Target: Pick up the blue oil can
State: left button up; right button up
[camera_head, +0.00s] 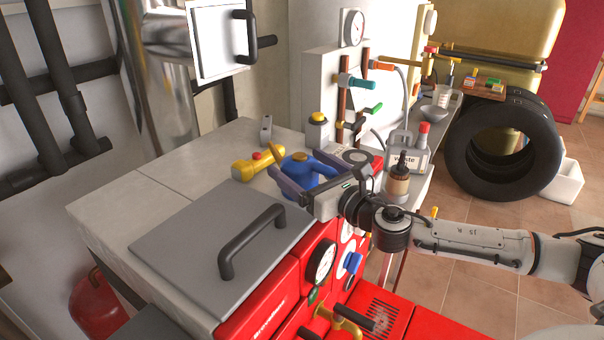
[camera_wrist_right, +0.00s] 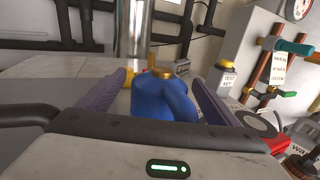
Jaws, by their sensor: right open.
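The blue oil can (camera_head: 300,172) stands on the light top of the boiler, near its right edge. It has a brass-coloured neck and shows large in the right wrist view (camera_wrist_right: 166,100). My right gripper (camera_head: 292,176) is open, with one finger on each side of the can. In the right wrist view its fingers (camera_wrist_right: 160,92) flank the blue body, with a visible gap on the left. Whether the right finger touches the can is unclear. The gripper partly hides the can in the head view. My left gripper is not in view.
A yellow flashlight-like tool (camera_head: 257,163) lies just left of the can. A grey lid with a black handle (camera_head: 250,240) is in front. A small grey container with a yellow cap (camera_head: 317,130) stands behind. A brown bottle (camera_head: 398,182) and waste container (camera_head: 408,158) are to the right.

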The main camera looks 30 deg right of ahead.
jog(key=c, duration=1.2)
jog(key=shift+r, duration=0.1)
jog(key=shift+c, duration=0.8)
